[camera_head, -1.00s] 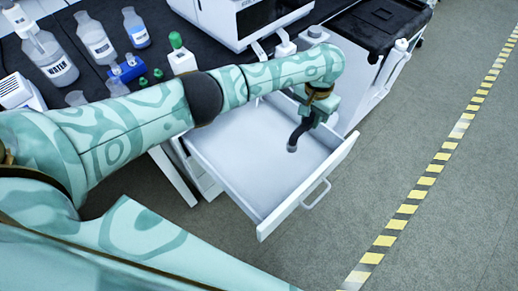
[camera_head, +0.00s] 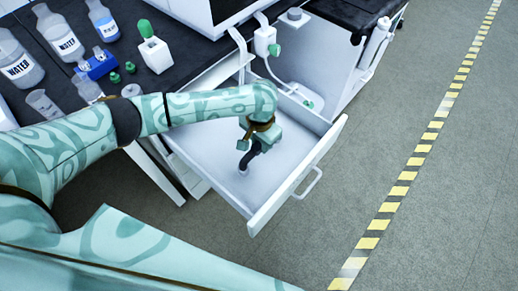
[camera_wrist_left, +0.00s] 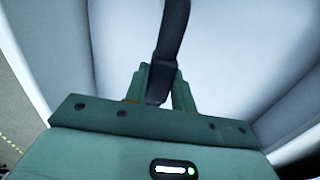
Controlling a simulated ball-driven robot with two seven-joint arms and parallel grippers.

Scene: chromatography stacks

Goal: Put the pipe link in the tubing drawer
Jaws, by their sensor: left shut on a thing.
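The pipe link (camera_head: 246,158) is a dark, bent tube with a pale lower end. My left gripper (camera_head: 254,143) is shut on it and holds it pointing down inside the open white drawer (camera_head: 299,180). In the left wrist view, the dark link (camera_wrist_left: 172,42) runs up from between the green fingers of the left gripper (camera_wrist_left: 159,86), with the pale drawer floor behind it. I cannot tell whether the link's lower end touches the floor. The rest of the drawer floor that shows is bare. My right gripper is out of view.
A black bench top (camera_head: 185,63) beside the drawer holds water bottles (camera_head: 57,34), a blue rack (camera_head: 97,65) and a white green-capped bottle (camera_head: 154,52). A white device with a green knob (camera_head: 266,42) and tubing is behind the drawer. Grey floor lies clear to the right.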

